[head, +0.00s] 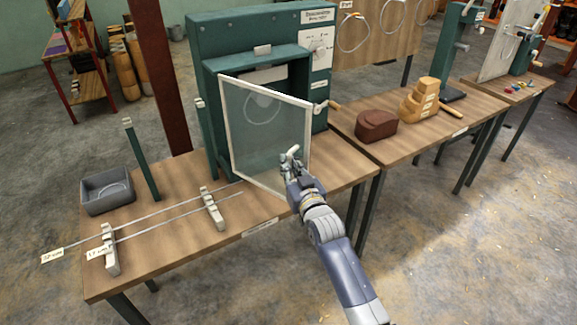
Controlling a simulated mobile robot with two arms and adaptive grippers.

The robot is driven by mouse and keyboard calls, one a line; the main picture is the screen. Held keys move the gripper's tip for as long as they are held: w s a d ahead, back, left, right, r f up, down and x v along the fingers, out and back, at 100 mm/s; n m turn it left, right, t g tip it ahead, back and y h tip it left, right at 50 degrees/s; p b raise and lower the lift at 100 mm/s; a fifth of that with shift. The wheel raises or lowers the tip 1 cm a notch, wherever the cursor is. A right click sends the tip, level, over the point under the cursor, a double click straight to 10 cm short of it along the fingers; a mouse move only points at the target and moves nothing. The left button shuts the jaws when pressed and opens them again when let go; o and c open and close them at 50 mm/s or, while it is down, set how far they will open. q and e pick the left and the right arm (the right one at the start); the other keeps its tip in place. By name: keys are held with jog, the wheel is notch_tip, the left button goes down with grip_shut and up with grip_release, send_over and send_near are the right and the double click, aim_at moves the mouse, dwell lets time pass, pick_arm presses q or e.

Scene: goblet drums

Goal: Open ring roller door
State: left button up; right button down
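The ring roller is a green machine (250,33) with a label panel, standing on the wooden bench. Its door, a clear pane in a pale frame (265,90), stands angled out in front of the dark opening, so it is at least partly open. A round ring shape (262,106) shows dimly through the pane. My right gripper (291,153) is in front of the pane's lower right part, near the frame's right edge. Whether it touches the door is unclear, and its finger gap is too small to tell. My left gripper is out of view.
A crank with a wooden handle (328,106) sticks out right of the door. A grey bin (107,191) and metal rods on supports (213,208) occupy the bench's left part. A brown block (376,125) and a stepped wooden form (421,101) stand to the right.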

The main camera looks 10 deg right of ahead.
jog(key=c, duration=1.8)
grip_release()
jog(key=shift+s+d+f, duration=0.1)
jog(key=shift+d+f, duration=0.1)
jog(key=shift+o, duration=0.7)
jog(key=shift+s+d+r, duration=0.1)
jog(key=shift+r, duration=0.05)
jog(key=shift+s, duration=0.25)
jog(key=s+d, duration=0.1)
jog(key=s, duration=1)
jog(key=shift+s+d, duration=0.2)
jog(key=shift+d, duration=0.2)
